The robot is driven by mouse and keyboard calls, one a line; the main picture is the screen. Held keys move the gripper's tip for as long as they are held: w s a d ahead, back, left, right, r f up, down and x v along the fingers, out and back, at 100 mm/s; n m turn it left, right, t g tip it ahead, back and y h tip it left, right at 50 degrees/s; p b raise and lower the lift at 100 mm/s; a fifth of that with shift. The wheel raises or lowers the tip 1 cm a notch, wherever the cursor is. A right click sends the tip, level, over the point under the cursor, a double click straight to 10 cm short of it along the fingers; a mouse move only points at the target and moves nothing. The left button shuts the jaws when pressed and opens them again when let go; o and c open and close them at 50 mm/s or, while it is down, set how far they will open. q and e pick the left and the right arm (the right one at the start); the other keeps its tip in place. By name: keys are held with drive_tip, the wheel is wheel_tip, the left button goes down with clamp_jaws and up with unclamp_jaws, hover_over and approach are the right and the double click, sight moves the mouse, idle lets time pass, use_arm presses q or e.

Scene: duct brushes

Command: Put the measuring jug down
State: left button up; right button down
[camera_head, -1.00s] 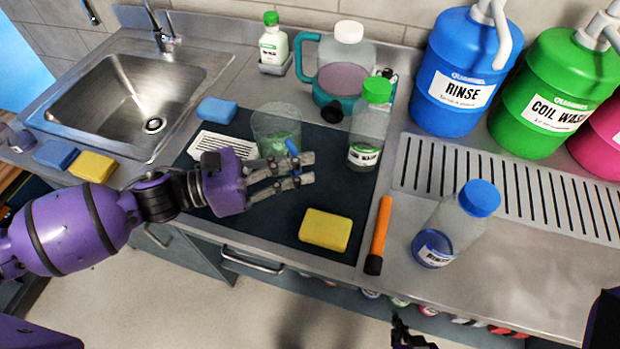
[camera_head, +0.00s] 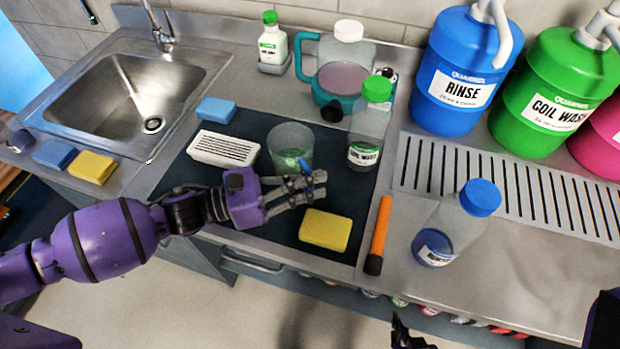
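The measuring jug (camera_head: 291,140) is a clear cup with green at its bottom. It stands upright over the dark mat (camera_head: 250,222), its base appearing at mat level. My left gripper (camera_head: 312,187) is in front of it, fingers close together around a small blue part that looks like the jug's handle. The fingers hide part of this, so contact is hard to see. My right gripper (camera_head: 405,335) shows only as dark tips at the bottom edge, and its opening cannot be made out.
A yellow sponge (camera_head: 326,230) lies just in front of the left fingers. A green-capped bottle (camera_head: 368,130) stands right of the jug, and a white slotted block (camera_head: 223,149) lies left. An orange-handled tool (camera_head: 380,232) and blue-capped bottle (camera_head: 455,222) are further right.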

use_arm(q)
drive_tip(key=o, duration=0.5)
drive_tip(key=shift+c, duration=0.2)
